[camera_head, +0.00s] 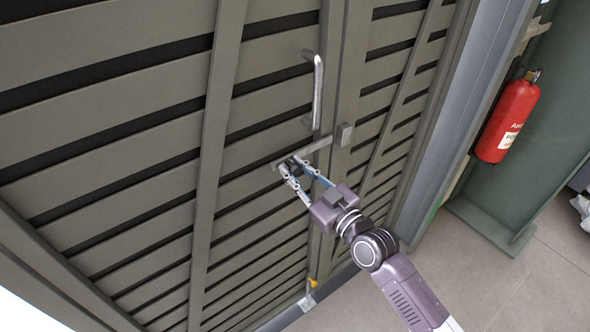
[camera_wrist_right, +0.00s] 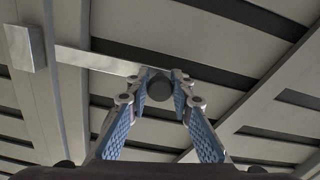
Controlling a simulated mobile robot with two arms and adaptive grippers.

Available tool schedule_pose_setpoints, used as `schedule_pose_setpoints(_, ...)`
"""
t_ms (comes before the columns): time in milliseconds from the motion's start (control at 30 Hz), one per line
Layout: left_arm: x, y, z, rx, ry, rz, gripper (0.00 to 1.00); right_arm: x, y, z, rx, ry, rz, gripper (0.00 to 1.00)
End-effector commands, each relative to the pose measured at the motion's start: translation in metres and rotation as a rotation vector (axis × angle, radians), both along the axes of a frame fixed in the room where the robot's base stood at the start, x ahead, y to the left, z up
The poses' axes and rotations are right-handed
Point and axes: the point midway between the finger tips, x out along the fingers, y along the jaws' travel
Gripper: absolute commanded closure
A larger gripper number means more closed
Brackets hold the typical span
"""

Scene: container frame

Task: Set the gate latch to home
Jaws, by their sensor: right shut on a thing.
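The gate latch is a flat pale metal bar (camera_head: 318,146) on the slatted gate, with a dark round knob (camera_wrist_right: 159,87). The bar also shows in the wrist view (camera_wrist_right: 98,62), running left from the knob. A small grey block (camera_head: 344,134) sits on the other gate leaf; it also shows at the left of the wrist view (camera_wrist_right: 20,48). The bar's end looks short of this block, with a gap between them. My right gripper (camera_head: 292,170) is shut on the knob, one blue-padded finger on each side. My left gripper is not in view.
A vertical metal handle (camera_head: 318,92) stands out from the gate above the latch. A small yellow-topped fitting (camera_head: 312,283) is low on the gate. A red fire extinguisher (camera_head: 507,118) hangs at the right. Open floor (camera_head: 470,280) lies at lower right.

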Motion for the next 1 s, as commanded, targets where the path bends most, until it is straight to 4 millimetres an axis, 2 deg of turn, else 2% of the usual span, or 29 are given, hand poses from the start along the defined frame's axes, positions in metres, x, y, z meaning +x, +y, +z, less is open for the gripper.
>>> schedule_pose_setpoints(267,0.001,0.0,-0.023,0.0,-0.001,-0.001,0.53,0.018,-0.024,-0.004,-0.004,-0.004,-0.001,1.0)
schedule_pose_setpoints(567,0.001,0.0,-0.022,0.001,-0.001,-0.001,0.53,0.02,-0.028,0.0,0.0,0.001,0.0,1.0)
schedule_pose_setpoints(600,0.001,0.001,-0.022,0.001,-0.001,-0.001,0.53,0.02,-0.027,0.0,0.0,0.001,0.0,0.77)
schedule_pose_setpoints(733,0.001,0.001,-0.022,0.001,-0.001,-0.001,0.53,0.02,-0.027,0.0,0.001,0.001,0.0,0.63)
schedule_pose_setpoints(767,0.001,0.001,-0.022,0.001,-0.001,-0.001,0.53,0.02,-0.027,0.0,0.001,0.001,0.0,0.6)
schedule_pose_setpoints(1000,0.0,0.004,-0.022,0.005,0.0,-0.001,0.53,0.02,-0.027,0.0,0.0,0.0,0.0,0.6)
